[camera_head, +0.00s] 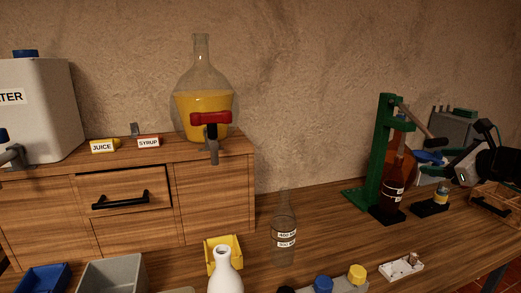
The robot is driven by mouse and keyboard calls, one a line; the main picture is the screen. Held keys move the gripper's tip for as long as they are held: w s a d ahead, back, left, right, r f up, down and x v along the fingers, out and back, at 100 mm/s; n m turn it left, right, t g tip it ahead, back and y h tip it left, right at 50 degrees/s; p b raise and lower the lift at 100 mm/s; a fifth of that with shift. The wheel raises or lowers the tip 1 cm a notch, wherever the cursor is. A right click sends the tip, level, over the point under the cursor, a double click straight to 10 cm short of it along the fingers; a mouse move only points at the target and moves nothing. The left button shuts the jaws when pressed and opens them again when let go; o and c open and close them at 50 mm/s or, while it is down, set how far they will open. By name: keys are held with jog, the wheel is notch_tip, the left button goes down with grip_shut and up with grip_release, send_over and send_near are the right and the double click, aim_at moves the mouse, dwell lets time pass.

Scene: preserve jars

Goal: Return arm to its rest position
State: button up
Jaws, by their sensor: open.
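My gripper (466,152), black, shows at the right edge of the head view. Its jaws are open with nothing visible between them. It appears in front of a grey container (452,128) and above the right end of the wooden worktop (335,215). The rest of my arm is mostly out of the picture. A dark bottle (393,190) stands upright in a green press-like stand (384,150), left of my gripper and apart from it.
A wooden cabinet (212,195) bears a white dispenser (40,115) and a flask of yellow liquid (205,105). A clear bottle (284,225), a white bottle (224,272) and yellow and grey bins stand in front. A small wooden box (497,200) is below my gripper. The worktop's middle has free room.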

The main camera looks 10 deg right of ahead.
jog(key=s+a+f+n+g+y, duration=0.2)
jog(key=s+a+f+n+g, duration=0.15)
jog(key=a+n, duration=0.45)
jog(key=s+a+f+n+g+y, duration=0.25)
jog(key=s+a+n+g, duration=0.35)
jog(key=a, duration=0.4)
jog(key=s+a+n+g+h, duration=0.1)
jog(key=s+a+n+h, duration=0.1)
jog(key=s+a+n, duration=0.2)
jog(key=s+a+n+g+h, duration=0.2)
jog(key=s+a+n, duration=0.3)
jog(key=s+n, duration=0.5)
jog(key=shift+s+a+f+n+h, duration=0.35)
jog(key=shift+n+h, duration=0.4)
jog(key=shift+n, duration=0.25)
jog(key=shift+w+d, duration=0.1)
